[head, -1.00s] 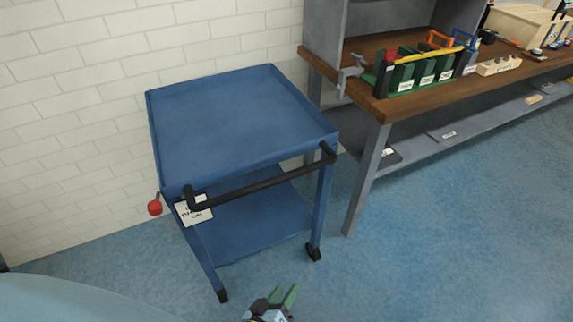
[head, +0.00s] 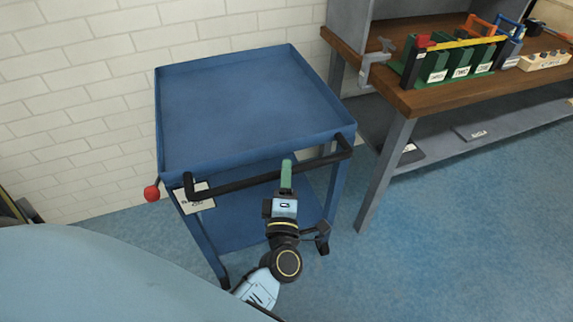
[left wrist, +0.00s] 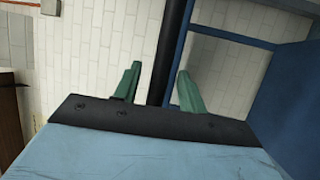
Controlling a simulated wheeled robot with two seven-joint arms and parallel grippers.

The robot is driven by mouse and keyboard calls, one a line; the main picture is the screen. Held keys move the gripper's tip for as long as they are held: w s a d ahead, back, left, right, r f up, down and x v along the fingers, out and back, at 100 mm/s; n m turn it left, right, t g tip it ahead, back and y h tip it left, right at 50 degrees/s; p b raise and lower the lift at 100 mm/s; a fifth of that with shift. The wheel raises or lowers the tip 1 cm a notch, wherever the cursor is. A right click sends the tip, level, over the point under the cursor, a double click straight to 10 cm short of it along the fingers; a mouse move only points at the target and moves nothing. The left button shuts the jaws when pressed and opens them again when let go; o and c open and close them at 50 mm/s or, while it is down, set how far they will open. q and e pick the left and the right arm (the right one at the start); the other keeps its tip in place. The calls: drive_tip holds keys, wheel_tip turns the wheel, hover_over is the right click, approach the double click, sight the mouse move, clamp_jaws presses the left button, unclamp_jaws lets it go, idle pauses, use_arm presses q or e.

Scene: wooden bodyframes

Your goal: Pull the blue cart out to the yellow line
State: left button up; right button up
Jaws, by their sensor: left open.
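The blue cart (head: 235,105) stands against the white brick wall, with a flat top tray, a lower shelf and a black handle bar (head: 235,185) along its near side. My left gripper (head: 287,163) is at the handle, right of the bar's middle, with its green fingers pointing at the cart. In the left wrist view the fingers (left wrist: 158,85) are apart, and the black handle (left wrist: 172,50) runs between them in the picture. I cannot tell whether either finger touches it. No yellow line shows on the floor. My right gripper is not in view.
A red knob (head: 152,194) sticks out at the cart's left side, beside a white label (head: 195,197). A wooden-topped workbench (head: 430,98) with a clamp and green bins stands close on the right. The blue floor (head: 460,240) is clear at the lower right.

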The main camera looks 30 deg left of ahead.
use_arm(q)
drive_tip(key=shift+x, duration=1.65)
clamp_jaws()
